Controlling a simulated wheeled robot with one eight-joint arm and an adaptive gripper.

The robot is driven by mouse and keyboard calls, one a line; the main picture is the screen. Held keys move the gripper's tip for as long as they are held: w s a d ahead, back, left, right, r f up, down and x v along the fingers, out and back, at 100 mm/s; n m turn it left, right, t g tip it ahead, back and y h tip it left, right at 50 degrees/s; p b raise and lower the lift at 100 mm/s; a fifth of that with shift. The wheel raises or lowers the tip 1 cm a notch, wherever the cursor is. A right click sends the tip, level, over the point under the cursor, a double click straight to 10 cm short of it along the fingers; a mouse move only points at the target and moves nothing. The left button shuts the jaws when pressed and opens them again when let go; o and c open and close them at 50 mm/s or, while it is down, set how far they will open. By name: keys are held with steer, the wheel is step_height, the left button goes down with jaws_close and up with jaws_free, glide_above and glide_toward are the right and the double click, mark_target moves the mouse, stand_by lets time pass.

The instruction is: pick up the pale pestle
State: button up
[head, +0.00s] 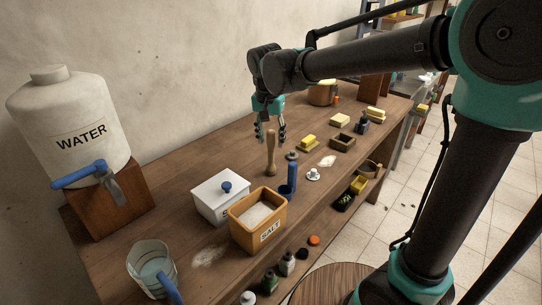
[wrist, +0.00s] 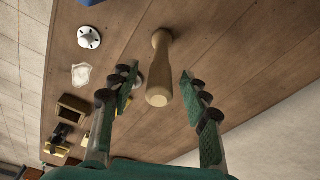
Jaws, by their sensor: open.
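The pale wooden pestle (head: 271,155) stands upright on the wooden bench, behind the salt box and left of a blue bottle. My gripper (head: 271,135) is open above it, fingers pointing down, with the pestle's top near fingertip height in the head view. In the wrist view the pestle (wrist: 161,72) appears between the two open fingers of my gripper (wrist: 158,78), closer to the left finger. No contact between finger and pestle is clear.
The blue bottle (head: 292,175) stands close to the right of the pestle. A yellow block (head: 308,141) and a wooden tray (head: 342,142) lie beyond. Bare bench lies left of the pestle.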

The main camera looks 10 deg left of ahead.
mark_target(272, 145)
steer(key=shift+w+f, duration=0.25)
steer(key=shift+f, duration=0.75)
steer(key=shift+w+f, duration=0.2)
steer(key=shift+f, duration=0.75)
steer(key=shift+c, duration=0.3)
jaws_close()
